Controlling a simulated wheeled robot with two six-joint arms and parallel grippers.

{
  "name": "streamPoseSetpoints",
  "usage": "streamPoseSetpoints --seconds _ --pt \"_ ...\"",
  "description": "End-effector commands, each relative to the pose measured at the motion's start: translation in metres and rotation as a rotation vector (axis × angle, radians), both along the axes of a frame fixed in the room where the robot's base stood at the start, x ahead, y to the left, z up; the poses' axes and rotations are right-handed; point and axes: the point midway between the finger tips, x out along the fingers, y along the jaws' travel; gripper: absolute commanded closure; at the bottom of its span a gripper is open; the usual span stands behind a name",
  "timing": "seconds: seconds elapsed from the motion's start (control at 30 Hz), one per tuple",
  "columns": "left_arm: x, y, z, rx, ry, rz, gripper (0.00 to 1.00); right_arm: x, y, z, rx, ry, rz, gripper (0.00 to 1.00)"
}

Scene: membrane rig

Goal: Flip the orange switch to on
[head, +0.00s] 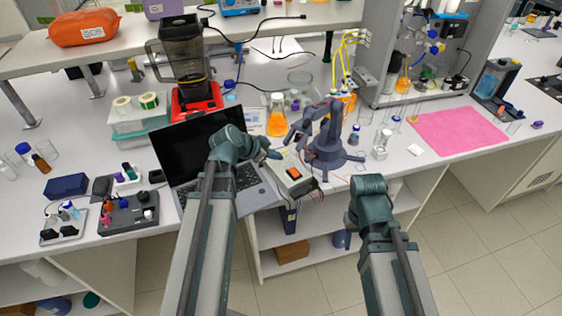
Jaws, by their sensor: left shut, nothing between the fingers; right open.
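The orange switch (293,174) sits on top of a pale grey box (287,184) at the bench's front edge, right of the laptop. Whether it is on or off is too small to tell. My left gripper (275,154) is shut and empty, a little behind and left of the switch, apart from it in the picture. My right gripper (348,239) is open and hangs in front of the bench, right of the box. Its fingers are mostly hidden behind its own wrist.
An open laptop (203,150) stands left of the box, partly behind my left arm. A small dark robot arm (326,140) stands close behind and right of the box. A flask of orange liquid (277,119) is behind. A pink mat (456,131) lies at right.

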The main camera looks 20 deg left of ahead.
Motion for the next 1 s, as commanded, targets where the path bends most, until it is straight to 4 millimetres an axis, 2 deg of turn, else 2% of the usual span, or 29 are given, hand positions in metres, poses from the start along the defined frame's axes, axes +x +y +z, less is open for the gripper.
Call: streamPoseSetpoints --seconds 0.03,0.1,0.47,0.7,1.0 --pt "0.007 -0.003 -0.012 0.000 0.000 -0.001 1.00 0.000 0.000 -0.012 0.000 0.000 0.000 0.50" --pt "0.015 -0.008 -0.022 -0.001 0.000 -0.002 1.00 0.000 0.000 -0.022 0.000 0.000 -0.001 0.50" --pt "0.058 -0.034 -0.071 -0.001 0.000 -0.002 1.00 0.000 0.000 -0.071 0.000 0.000 -0.003 0.50" --pt "0.056 -0.029 -0.094 -0.001 0.001 0.000 1.00 0.000 0.000 -0.094 0.000 0.000 -0.002 0.50" --pt "0.057 -0.028 -0.102 -0.001 0.001 0.000 1.00 0.000 0.000 -0.102 0.000 0.000 -0.002 0.50"
